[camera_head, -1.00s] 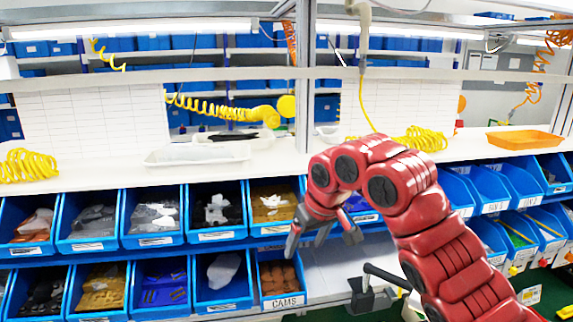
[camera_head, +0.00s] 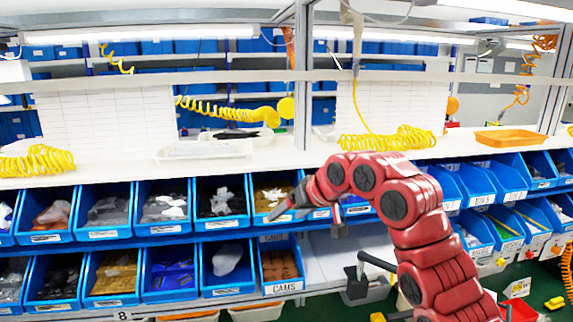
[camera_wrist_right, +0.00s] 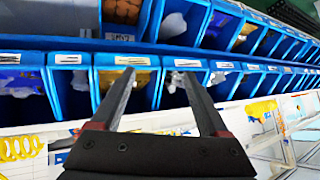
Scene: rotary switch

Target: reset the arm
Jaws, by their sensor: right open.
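My right arm is red and comes in from the lower right of the head view. My right gripper (camera_head: 312,213) is open and empty, in front of the blue bins at the middle of the rack. In the right wrist view the right gripper (camera_wrist_right: 155,85) shows two dark fingers spread apart, with blue bins beyond them and nothing between them. My left gripper is not in the head view.
Two rows of blue bins (camera_head: 161,204) with small parts run below a white shelf (camera_head: 110,168). A bin labelled CAMS (camera_head: 280,266) is in the lower row. A black clamp-like fixture (camera_head: 362,284) stands near the arm. An orange tray (camera_head: 510,138) lies on the shelf at right.

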